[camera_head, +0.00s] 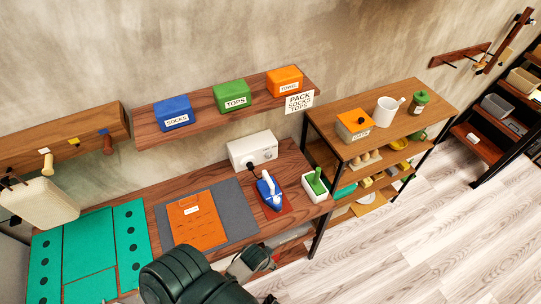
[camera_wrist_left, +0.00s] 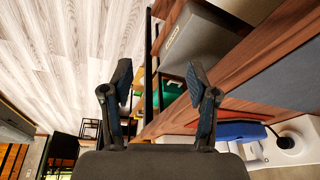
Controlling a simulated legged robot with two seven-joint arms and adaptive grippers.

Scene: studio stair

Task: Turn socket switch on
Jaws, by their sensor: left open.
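The socket is a white box (camera_head: 252,150) at the back of the wooden desk, against the wall. A black plug (camera_head: 252,166) sits in its front, and small marks show to the right of the plug. The switch's position is too small to tell. In the left wrist view the white socket box (camera_wrist_left: 300,132) is at the lower right, partly cut off by the edge. My left gripper (camera_wrist_left: 152,78) is open and empty, its two fingers apart. In the head view its arm crosses the desk's front edge, well in front of the socket. My right gripper is not in view.
A blue iron (camera_head: 269,190) stands on a red pad before the socket. A white holder (camera_head: 315,187) with a green item is to its right. The shelf (camera_head: 215,108) with labelled boxes hangs above.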

